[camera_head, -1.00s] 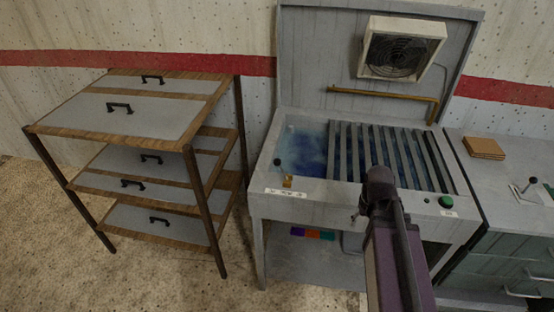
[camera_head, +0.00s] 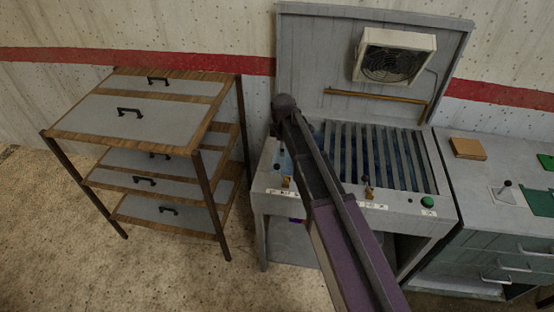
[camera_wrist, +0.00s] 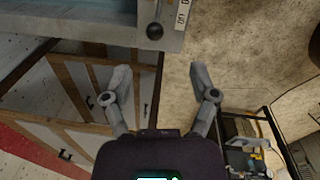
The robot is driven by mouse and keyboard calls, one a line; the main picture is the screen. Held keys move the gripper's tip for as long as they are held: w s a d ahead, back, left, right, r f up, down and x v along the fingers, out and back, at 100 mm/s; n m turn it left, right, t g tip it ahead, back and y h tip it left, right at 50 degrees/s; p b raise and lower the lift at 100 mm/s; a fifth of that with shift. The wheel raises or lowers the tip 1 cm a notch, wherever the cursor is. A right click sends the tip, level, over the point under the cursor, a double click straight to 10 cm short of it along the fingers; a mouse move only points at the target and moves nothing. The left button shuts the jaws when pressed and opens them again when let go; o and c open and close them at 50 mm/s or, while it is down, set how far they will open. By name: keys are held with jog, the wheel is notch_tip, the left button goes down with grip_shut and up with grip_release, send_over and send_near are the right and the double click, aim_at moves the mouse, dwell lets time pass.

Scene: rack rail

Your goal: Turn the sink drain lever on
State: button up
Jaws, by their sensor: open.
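The sink (camera_head: 290,205) has a basin with blue water and a slatted grate. On its front left ledge stands a small lever with a dark ball end (camera_head: 277,167) beside a brass piece (camera_head: 286,182) and a white label. A lever with a dark ball (camera_wrist: 155,31) also shows at the sink edge in the wrist view, with a label to its right. My gripper (camera_wrist: 158,72) is open and empty, and this ball lies beyond and roughly between its fingertips, apart from them. In the head view I cannot make out my gripper's fingers.
Another small dark-and-brass fitting (camera_head: 367,186) and a green button (camera_head: 427,202) sit along the sink's front. A wood-edged drawer rack (camera_head: 130,119) stands close left. The raised back panel carries a fan (camera_head: 395,55).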

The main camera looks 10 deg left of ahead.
aim_at(277, 164)
jog(key=shift+w+a+r+n, duration=0.15)
jog(key=shift+a+r+n, duration=0.1)
jog(key=shift+a, duration=0.2)
jog(key=shift+w+a+r+n, duration=0.15)
jog(key=shift+a+n, duration=0.1)
jog(key=shift+a, duration=0.2)
jog(key=shift+f, duration=0.1)
jog(key=f+b, duration=0.9)
jog(key=w+f+b, duration=0.1)
jog(key=f+b, duration=0.3)
jog(key=shift+a+f, duration=0.15)
jog(key=shift+f, duration=0.1)
dwell(0.5)
grip_shut()
